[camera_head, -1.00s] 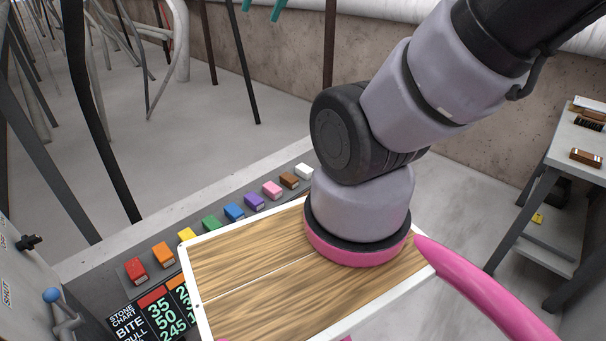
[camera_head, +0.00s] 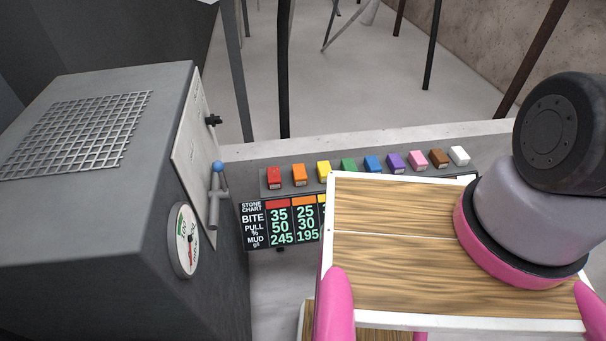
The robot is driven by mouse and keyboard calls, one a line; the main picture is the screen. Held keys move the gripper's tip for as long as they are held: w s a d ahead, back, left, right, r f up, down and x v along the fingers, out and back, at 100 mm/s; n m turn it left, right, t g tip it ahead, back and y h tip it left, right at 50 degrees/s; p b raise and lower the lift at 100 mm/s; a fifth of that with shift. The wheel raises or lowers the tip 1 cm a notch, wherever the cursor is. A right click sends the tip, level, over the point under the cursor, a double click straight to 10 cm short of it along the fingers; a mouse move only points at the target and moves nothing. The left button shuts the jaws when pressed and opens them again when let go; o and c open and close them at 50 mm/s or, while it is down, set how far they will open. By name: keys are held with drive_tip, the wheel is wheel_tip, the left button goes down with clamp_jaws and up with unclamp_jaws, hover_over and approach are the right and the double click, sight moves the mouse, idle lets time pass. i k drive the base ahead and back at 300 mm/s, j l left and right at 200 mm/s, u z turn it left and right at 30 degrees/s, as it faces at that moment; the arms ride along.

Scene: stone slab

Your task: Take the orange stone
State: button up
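The orange stone (camera_head: 299,175) is a small block in a row of coloured stones on a dark strip on the stone slab. It sits between the red stone (camera_head: 274,177) and the yellow stone (camera_head: 323,172). It is fully visible, with a small pale label on its front. My gripper is not in view. Only the lower part of my arm shows at the right, well away from the orange stone.
More stones run right, ending with a white one (camera_head: 459,156). A stone chart (camera_head: 280,222) stands in front, partly hidden by my wood-topped deck. A grey machine (camera_head: 95,165) with a gauge (camera_head: 187,240) and blue-knobbed lever (camera_head: 217,190) fills the left. Thin dark posts rise behind.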

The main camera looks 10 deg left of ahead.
sight(298, 170)
drive_tip(key=i+l, duration=0.1)
drive_tip(key=l, duration=0.25)
drive_tip(key=i+l, duration=0.1)
drive_tip(key=l, duration=0.2)
drive_tip(key=i+l, duration=0.1)
drive_tip(key=l, duration=0.25)
drive_tip(key=i+l, duration=0.1)
drive_tip(key=l, duration=0.25)
drive_tip(key=l+u, duration=0.15)
drive_tip(key=u, duration=0.25)
drive_tip(key=l+u, duration=0.2)
drive_tip(key=u, duration=0.2)
drive_tip(key=l+u, duration=0.15)
drive_tip(key=u, duration=0.2)
drive_tip(key=l+u, duration=0.2)
drive_tip(key=u, duration=0.9)
